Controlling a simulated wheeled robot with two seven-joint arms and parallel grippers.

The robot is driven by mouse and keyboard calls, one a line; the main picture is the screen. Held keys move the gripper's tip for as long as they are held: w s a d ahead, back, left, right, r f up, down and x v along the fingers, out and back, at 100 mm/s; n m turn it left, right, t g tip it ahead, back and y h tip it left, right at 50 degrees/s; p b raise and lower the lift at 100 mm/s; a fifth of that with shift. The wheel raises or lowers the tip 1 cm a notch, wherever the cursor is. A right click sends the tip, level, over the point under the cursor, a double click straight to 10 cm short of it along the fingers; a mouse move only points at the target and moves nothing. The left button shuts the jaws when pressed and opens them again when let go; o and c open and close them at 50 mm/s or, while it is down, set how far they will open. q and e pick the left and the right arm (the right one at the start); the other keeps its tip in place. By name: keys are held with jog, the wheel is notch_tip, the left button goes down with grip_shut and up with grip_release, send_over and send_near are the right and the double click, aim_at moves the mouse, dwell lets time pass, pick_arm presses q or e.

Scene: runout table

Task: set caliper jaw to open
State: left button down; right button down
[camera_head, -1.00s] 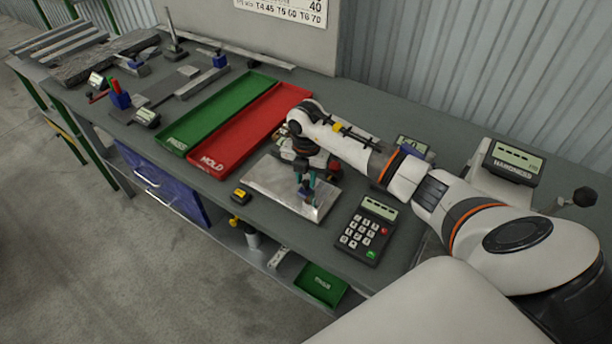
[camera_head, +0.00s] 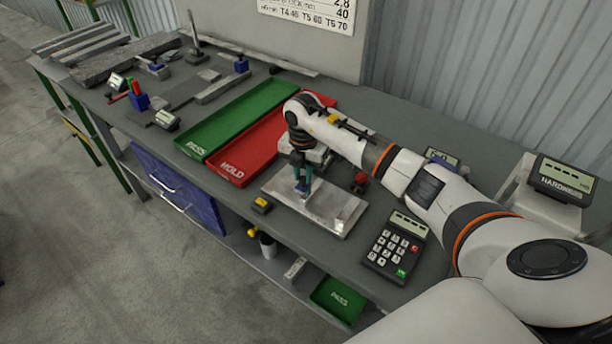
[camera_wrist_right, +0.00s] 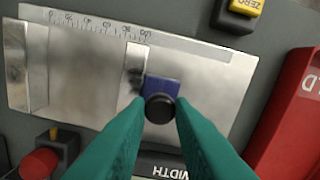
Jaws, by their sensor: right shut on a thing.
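The caliper is a bright metal plate (camera_head: 326,207) with a printed scale, lying on the bench. In the right wrist view its fixed jaw (camera_wrist_right: 15,66) is at the left end. Its sliding jaw (camera_wrist_right: 133,75) stands well apart from it, with bare plate between. A blue block with a dark round knob (camera_wrist_right: 160,108) sits by the sliding jaw. My right gripper (camera_head: 302,190) has its teal fingers shut on that knob, seen also in the right wrist view (camera_wrist_right: 160,112). My left gripper is not in view.
A yellow ZERO button (camera_head: 261,204) stands beside the plate. The red HOLD tray (camera_head: 235,168) and green PASS tray (camera_head: 205,142) lie to the left. A keypad (camera_head: 395,246) is at the right front. A red knob (camera_head: 361,178) stands behind the plate.

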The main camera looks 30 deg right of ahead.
aim_at(304, 178)
jog(key=c, duration=1.6)
grip_release()
jog(key=shift+s+d, duration=0.15)
jog(key=shift+s, duration=0.1)
jog(key=o, duration=0.3)
jog(key=shift+w, duration=0.1)
jog(key=shift+o, duration=0.2)
jog(key=shift+r, duration=0.4)
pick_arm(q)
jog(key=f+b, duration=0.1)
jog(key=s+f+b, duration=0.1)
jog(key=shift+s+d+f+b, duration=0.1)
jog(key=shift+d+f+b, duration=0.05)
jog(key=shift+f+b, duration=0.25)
pick_arm(e)
notch_tip(304, 178, up, 11)
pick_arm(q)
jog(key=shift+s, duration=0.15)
